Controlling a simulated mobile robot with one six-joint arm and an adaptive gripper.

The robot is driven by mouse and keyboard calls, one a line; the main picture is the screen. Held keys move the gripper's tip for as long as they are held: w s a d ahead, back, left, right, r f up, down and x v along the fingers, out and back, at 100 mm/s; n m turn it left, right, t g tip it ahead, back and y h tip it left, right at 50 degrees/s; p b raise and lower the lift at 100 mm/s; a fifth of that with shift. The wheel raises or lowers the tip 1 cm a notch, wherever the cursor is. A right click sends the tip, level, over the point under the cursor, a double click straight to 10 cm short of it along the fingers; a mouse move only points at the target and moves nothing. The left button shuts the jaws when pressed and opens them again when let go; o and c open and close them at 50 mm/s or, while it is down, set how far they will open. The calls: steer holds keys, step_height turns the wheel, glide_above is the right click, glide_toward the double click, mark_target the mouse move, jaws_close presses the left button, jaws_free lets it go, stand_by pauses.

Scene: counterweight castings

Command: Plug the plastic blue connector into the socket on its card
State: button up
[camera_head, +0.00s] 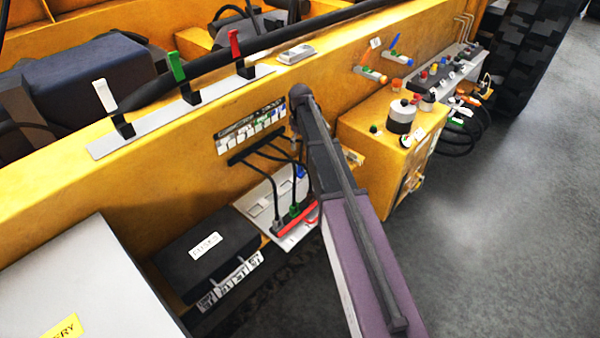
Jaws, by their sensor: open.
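A small blue piece (300,171), which looks like the blue connector, shows beside my arm at the upper right of a pale card (258,200) on the machine's yellow side. I cannot tell whether it sits in a socket. Several black cables hang from a dark bar (250,154) onto this card. A green connector (293,209) and a red strip (297,225) are at its lower edge. My arm crosses the middle of the view and hides the card's right side. I cannot make out my gripper.
A black box (192,262) lies left of the card. White, green and red levers (176,66) stand on the ledge above. A yellow block (365,135) with knobs juts out on the right. Grey floor (500,230) is clear at right.

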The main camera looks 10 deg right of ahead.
mark_target(301, 164)
steer(key=shift+f+b, duration=4)
steer(key=shift+f, duration=0.15)
steer(key=shift+f+b, duration=2.6)
jaws_close()
